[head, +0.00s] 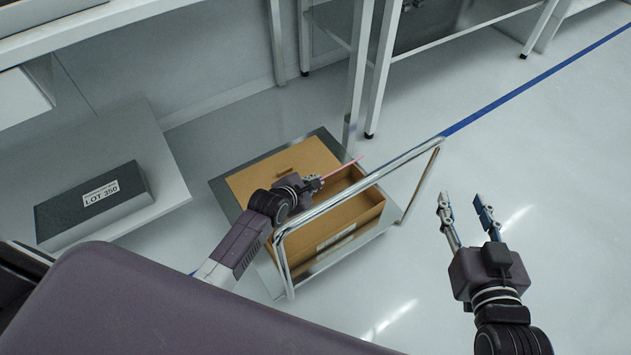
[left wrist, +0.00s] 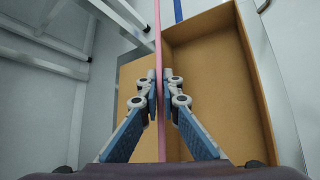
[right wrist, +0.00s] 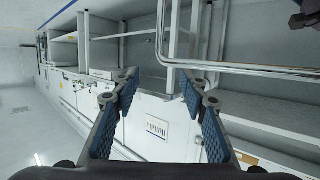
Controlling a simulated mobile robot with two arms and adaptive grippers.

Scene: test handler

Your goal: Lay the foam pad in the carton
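The foam pad (head: 343,169) is a thin pink sheet seen edge-on in the head view. My left gripper (head: 316,183) is shut on it and holds it over the open brown carton (head: 350,232). In the left wrist view the pad (left wrist: 158,60) stands on edge between the fingertips (left wrist: 160,88), along the left side of the carton's opening (left wrist: 225,70). The visible carton floor looks bare; part of the carton is hidden by my left arm. My right gripper (head: 463,208) is open and empty, over the floor to the right of the carton.
The carton stands on a grey cart (head: 222,196) with a chrome handle rail (head: 350,196) crossing in front of it. A dark box labelled LOT 350 (head: 120,215) lies on a grey surface at left. Table legs (head: 358,70) stand behind. The floor at right is clear.

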